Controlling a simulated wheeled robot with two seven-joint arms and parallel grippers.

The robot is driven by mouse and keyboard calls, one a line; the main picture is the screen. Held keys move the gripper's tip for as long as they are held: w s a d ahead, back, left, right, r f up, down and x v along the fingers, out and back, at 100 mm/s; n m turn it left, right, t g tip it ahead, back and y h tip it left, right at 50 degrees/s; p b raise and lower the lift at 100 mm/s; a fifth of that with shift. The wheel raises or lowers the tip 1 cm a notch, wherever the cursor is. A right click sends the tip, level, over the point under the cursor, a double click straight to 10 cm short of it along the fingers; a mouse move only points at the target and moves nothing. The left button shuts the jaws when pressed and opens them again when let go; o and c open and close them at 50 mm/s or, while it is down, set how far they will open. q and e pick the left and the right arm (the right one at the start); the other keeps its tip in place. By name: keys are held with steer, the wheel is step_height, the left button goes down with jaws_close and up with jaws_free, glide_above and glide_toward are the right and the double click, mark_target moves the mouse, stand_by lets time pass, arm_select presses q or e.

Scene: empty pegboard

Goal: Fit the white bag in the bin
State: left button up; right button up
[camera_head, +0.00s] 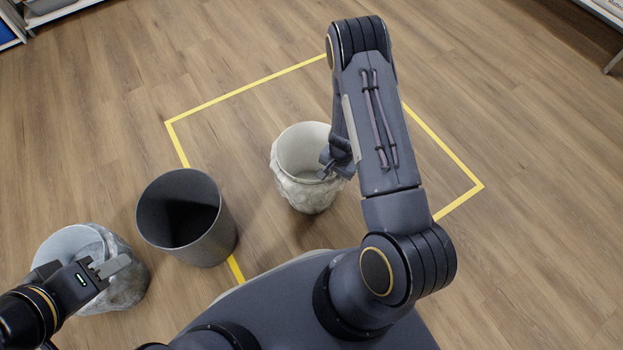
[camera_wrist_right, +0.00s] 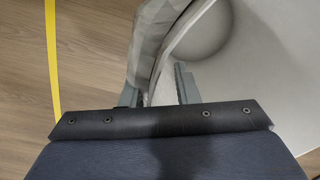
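A crumpled white bag (camera_head: 291,190) stands upright and open at the middle of the head view, with a smooth pale inside; I cannot tell if a bin is within it. An empty-looking dark grey bin (camera_head: 228,232) stands to its left. A second pale, crumpled bag or lined bin (camera_head: 124,287) stands at the lower left. My right gripper (camera_head: 335,165) is at the right rim of the middle bag. In the right wrist view its fingers (camera_wrist_right: 158,90) are apart, with the bag's edge between them. My left gripper (camera_head: 106,267) is over the lower-left bag; its finger gap is unclear.
Yellow tape (camera_head: 243,91) marks a rectangle on the wooden floor around the middle bag. The dark bin stands across its left line. Floor behind the bins is clear. Shelving (camera_head: 52,12) shows at the upper left, and another unit (camera_head: 606,12) at the upper right.

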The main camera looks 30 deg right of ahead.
jaws_close()
steer(key=shift+r, duration=0.15)
stand_by(0.4)
